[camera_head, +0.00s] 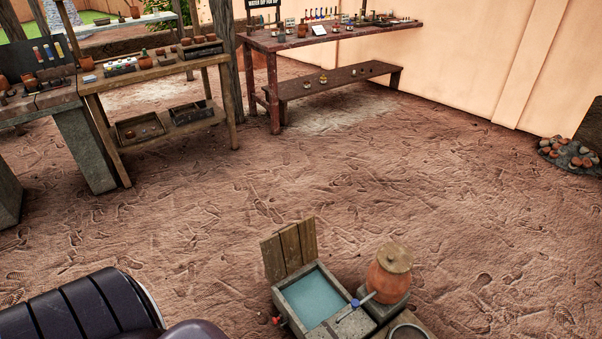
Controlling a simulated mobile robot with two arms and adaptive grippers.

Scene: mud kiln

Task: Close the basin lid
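The basin (279,289) is a grey stone box low in the picture, a little right of the middle, with blue water inside. Its wooden plank lid (290,248) stands upright, open, along the far left edge of the basin. A small red knob or tap (276,321) shows at the basin's near left side. Neither of my grippers is in view. Dark arm links of mine fill the bottom left corner, apart from the basin.
A clay jar (389,286) with a blue-handled tap stands on a block right of the basin. A round vessel (408,332) is cut off below it. Workbenches (146,75) and a red table (330,35) stand at the back. The dirt floor between is clear.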

